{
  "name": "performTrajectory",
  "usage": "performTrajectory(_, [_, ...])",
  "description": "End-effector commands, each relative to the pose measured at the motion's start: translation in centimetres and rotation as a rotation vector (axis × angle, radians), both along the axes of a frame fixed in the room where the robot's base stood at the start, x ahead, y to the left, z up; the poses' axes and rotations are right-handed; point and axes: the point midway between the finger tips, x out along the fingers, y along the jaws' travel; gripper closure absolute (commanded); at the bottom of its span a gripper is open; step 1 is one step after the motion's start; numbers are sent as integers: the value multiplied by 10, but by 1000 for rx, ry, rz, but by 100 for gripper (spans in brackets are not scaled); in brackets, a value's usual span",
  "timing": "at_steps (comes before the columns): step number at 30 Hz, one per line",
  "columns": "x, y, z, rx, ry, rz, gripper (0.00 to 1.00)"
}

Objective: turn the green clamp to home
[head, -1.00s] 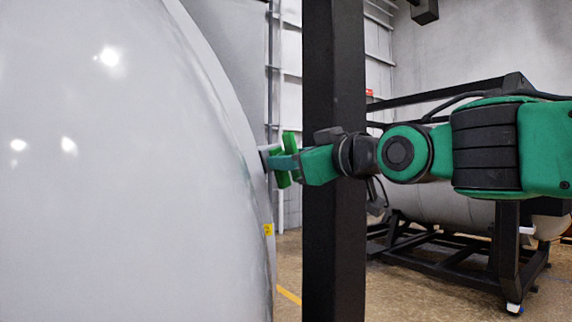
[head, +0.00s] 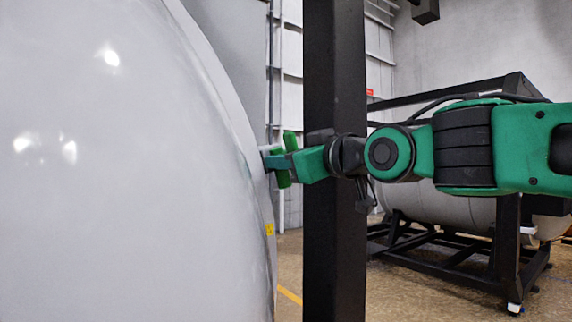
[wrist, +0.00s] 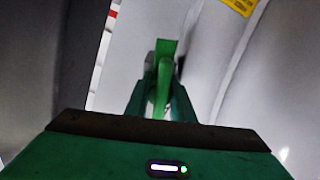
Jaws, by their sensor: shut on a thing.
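The green clamp (head: 287,160) sits at the rim of the big pale furnace door (head: 120,160), left of the black post in the head view. In the wrist view the clamp (wrist: 165,62) is a bright green bar standing up between my fingers. My gripper (head: 276,162) reaches in from the right and is shut on the clamp. My gripper (wrist: 161,92) also shows in the wrist view, its two fingers on either side of the clamp. The fingers hide the clamp's lower part.
A black upright post (head: 335,250) stands right behind my wrist in the picture. A pale cylinder on a black frame (head: 440,250) stands at the right. A yellow label (wrist: 240,5) is near the clamp. Open floor (head: 400,300) shows below.

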Motion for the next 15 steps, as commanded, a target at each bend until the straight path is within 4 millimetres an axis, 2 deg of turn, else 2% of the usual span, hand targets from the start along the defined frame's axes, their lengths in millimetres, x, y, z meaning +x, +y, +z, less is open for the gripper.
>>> performTrajectory(8, [3,-2,2,115,72,-9,100])
performTrajectory(15, [3,-3,3,290,187,-10,100])
